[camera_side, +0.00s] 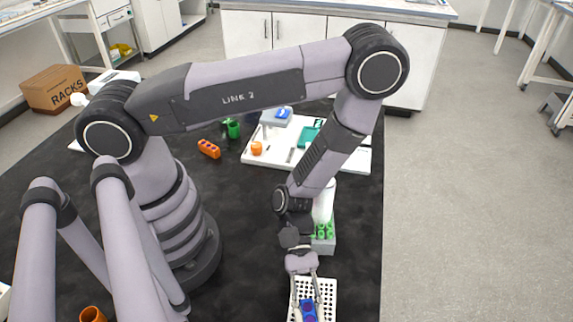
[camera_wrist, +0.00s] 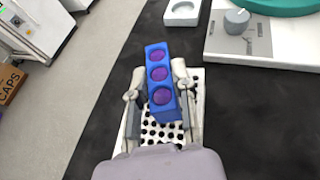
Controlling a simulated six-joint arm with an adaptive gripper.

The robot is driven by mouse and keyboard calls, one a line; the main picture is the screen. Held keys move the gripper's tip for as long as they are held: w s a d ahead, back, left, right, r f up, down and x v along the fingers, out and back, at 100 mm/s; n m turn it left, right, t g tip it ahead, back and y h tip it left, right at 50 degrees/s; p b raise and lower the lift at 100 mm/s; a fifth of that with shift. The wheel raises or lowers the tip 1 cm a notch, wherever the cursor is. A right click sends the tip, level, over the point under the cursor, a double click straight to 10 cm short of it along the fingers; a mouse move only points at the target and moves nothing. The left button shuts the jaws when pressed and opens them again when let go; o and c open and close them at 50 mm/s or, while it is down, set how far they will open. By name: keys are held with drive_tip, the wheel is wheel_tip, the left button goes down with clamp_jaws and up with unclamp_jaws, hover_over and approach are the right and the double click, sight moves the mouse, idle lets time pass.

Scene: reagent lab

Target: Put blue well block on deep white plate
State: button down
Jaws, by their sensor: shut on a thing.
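The blue well block (camera_wrist: 160,105), a long block with a row of purple round wells, is between the fingers of my gripper (camera_wrist: 158,82) in the wrist view. My gripper is shut on its sides. In the side view the block (camera_side: 308,311) shows at the bottom edge, partly cut off, below my gripper (camera_side: 305,296). A white plate with rows of dark holes (camera_side: 327,288) lies under the block, and it also shows in the wrist view (camera_wrist: 198,86). It looks like the deep white plate. I cannot tell whether the block touches it.
A grey rack with green-topped tubes (camera_side: 324,243) and a white bottle (camera_side: 323,204) stand close behind my gripper. An orange block (camera_side: 209,148) and a green cup (camera_side: 233,128) are farther back. A small white square dish (camera_wrist: 182,13) is at the wrist view's top.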

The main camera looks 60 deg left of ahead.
drive_tip(key=shift+f, duration=0.2)
drive_tip(key=c, duration=0.9)
unclamp_jaws()
drive_tip(key=shift+f, duration=0.1)
drive_tip(key=shift+c, duration=0.2)
